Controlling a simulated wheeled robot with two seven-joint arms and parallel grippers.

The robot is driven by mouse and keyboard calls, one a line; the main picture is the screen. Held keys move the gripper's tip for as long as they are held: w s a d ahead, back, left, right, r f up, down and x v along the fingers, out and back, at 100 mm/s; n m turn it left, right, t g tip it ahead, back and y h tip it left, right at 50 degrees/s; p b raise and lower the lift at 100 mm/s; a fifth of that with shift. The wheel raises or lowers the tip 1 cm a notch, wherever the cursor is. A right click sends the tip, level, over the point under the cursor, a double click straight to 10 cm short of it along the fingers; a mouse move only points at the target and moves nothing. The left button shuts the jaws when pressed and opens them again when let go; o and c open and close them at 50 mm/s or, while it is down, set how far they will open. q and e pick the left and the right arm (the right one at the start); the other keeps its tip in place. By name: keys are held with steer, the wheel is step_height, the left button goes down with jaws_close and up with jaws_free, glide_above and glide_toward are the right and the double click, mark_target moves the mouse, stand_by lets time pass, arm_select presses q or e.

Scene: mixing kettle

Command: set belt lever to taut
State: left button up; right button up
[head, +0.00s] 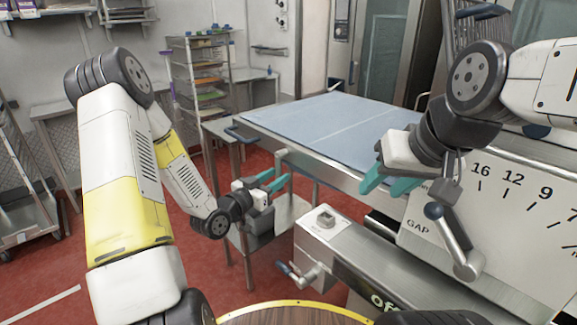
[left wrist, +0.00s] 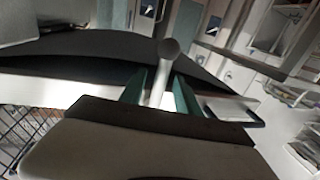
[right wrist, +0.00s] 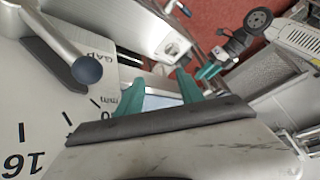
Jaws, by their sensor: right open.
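A pale grey lever with a rounded knob (left wrist: 168,48) stands between the teal fingers of my left gripper (left wrist: 160,92) in the left wrist view. In the head view a pale grey bent bar (head: 283,156) below the near edge of the belt table may be this lever; no belt label is readable. My left gripper (head: 272,181) is open just below that bar. I cannot tell whether its fingers touch the lever. My right gripper (head: 385,182) is open and empty above the machine, left of the dial panel; its spread fingers (right wrist: 160,95) show in the right wrist view.
A blue belt table (head: 335,125) lies behind the grippers. A GAP lever with a dark blue knob (head: 433,211) is close to my right gripper. A lower lever with a blue knob (head: 282,267) and a box with a switch (head: 325,219) are on the machine's near side.

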arm_select(q)
steer(key=shift+x, duration=2.35)
steer(key=shift+c, duration=0.5)
jaws_close()
